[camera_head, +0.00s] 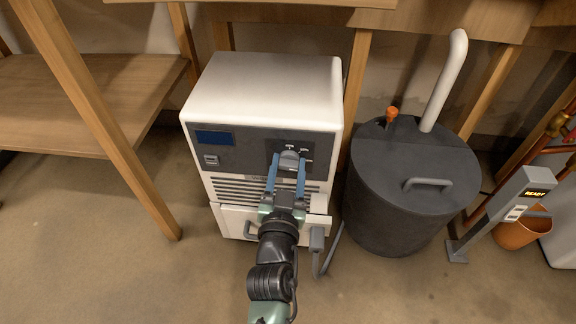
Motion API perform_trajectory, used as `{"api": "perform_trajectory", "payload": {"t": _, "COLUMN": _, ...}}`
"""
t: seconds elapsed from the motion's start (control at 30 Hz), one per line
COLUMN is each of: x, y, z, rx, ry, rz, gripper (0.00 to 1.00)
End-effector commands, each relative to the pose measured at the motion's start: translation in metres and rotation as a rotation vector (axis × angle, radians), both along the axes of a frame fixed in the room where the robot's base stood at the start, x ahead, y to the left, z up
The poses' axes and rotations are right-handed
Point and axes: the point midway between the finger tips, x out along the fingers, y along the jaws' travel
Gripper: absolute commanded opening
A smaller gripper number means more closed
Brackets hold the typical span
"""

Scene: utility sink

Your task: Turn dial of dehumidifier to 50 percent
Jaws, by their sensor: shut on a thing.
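The dehumidifier (262,82) is a white box with a dark front panel, standing on the floor at the middle of the view. Its grey dial (289,158) is on the right part of that panel, with small white marks around it that are too small to read. My gripper (287,168) reaches up from below, and its two blue fingers are shut on the dial, one on each side. The dial's lower part is partly hidden by the fingers. I cannot tell which mark the dial points to.
A dark lidded tank (405,185) with a white pipe (445,80) stands close on the right. A grey post (500,215) reading "READY" is farther right, by an orange bucket (522,232). Wooden shelf legs (95,105) stand on the left. The floor in front is mostly clear.

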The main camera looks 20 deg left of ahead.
Motion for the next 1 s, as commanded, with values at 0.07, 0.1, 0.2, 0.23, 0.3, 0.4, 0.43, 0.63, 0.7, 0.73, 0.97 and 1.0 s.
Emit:
{"api": "perform_trajectory", "payload": {"t": 0.07, "x": -0.0002, "y": -0.0002, "z": 0.0002, "rx": -0.031, "ry": -0.009, "rz": 0.0, "gripper": 0.0}}
{"api": "perform_trajectory", "payload": {"t": 0.1, "x": -0.0002, "y": -0.0001, "z": 0.0002, "rx": -0.052, "ry": -0.015, "rz": 0.0, "gripper": 0.0}}
{"api": "perform_trajectory", "payload": {"t": 0.2, "x": -0.0001, "y": -0.0002, "z": 0.0004, "rx": -0.116, "ry": -0.033, "rz": 0.0, "gripper": 0.0}}
{"api": "perform_trajectory", "payload": {"t": 0.23, "x": -0.0001, "y": -0.0003, "z": 0.0005, "rx": -0.137, "ry": -0.039, "rz": -0.001, "gripper": 0.0}}
{"api": "perform_trajectory", "payload": {"t": 0.3, "x": -0.0002, "y": -0.0001, "z": 0.0005, "rx": -0.194, "ry": -0.056, "rz": 0.0, "gripper": 0.0}}
{"api": "perform_trajectory", "payload": {"t": 0.4, "x": -0.0002, "y": -0.0001, "z": 0.0003, "rx": -0.28, "ry": -0.081, "rz": 0.0, "gripper": 0.0}}
{"api": "perform_trajectory", "payload": {"t": 0.43, "x": -0.0002, "y": -0.0002, "z": 0.0003, "rx": -0.308, "ry": -0.088, "rz": -0.001, "gripper": 0.0}}
{"api": "perform_trajectory", "payload": {"t": 0.63, "x": -0.0003, "y": 0.0, "z": 0.0002, "rx": -0.478, "ry": -0.136, "rz": -0.001, "gripper": 0.0}}
{"api": "perform_trajectory", "payload": {"t": 0.7, "x": -0.0003, "y": 0.0001, "z": 0.0002, "rx": -0.533, "ry": -0.152, "rz": 0.0, "gripper": 0.0}}
{"api": "perform_trajectory", "payload": {"t": 0.73, "x": -0.0004, "y": 0.0002, "z": 0.0001, "rx": -0.555, "ry": -0.159, "rz": 0.0, "gripper": 0.0}}
{"api": "perform_trajectory", "payload": {"t": 0.97, "x": -0.0004, "y": 0.0004, "z": -0.0001, "rx": -0.697, "ry": -0.201, "rz": 0.0, "gripper": 0.0}}
{"api": "perform_trajectory", "payload": {"t": 1.0, "x": -0.0004, "y": 0.0004, "z": -0.0002, "rx": -0.714, "ry": -0.206, "rz": 0.0, "gripper": 0.0}}
